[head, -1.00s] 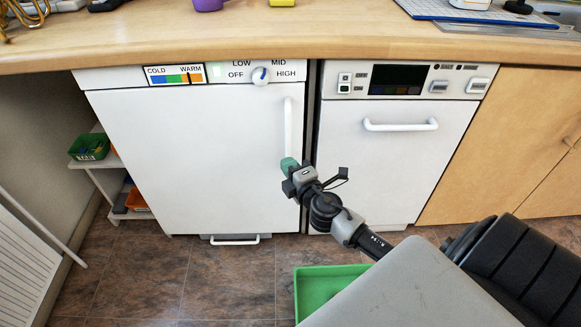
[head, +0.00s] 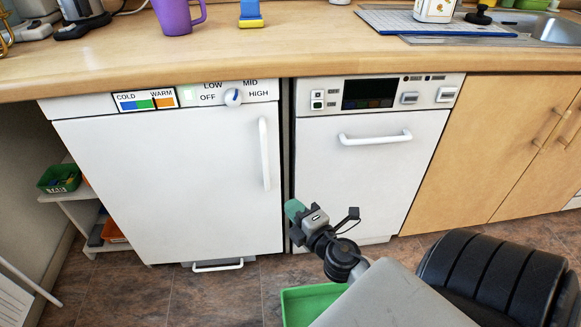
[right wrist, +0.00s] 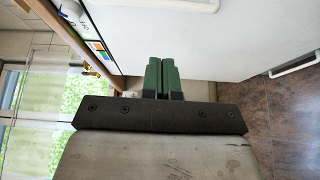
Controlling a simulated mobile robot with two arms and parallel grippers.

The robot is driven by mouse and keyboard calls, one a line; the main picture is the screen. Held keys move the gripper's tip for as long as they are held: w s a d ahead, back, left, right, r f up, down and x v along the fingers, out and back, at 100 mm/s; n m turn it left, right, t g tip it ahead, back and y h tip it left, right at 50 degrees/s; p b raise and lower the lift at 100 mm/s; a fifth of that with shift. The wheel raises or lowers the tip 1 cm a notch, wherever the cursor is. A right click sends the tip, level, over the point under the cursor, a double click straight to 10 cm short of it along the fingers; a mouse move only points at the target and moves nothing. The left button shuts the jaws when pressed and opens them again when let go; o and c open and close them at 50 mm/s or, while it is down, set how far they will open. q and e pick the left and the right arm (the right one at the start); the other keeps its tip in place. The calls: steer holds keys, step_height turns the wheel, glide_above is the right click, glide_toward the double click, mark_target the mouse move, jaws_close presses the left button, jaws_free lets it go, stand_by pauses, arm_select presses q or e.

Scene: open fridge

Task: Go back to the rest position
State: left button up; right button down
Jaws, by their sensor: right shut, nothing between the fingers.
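My right gripper (head: 294,208) is in front of the gap between the fridge and the dishwasher, below the fridge handle and apart from it. In the right wrist view its green fingers (right wrist: 162,76) are shut together with nothing between them. The white fridge (head: 170,190) has its door closed, with a vertical white handle (head: 265,153) on its right side. My left gripper is not in view.
The dishwasher (head: 365,180) stands closed right of the fridge. The wooden counter (head: 300,50) above holds a purple mug (head: 176,15). A green bin (head: 310,303) is low in front, partly hidden by my arm. A white shelf (head: 75,210) stands at left.

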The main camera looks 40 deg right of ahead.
stand_by(0.4)
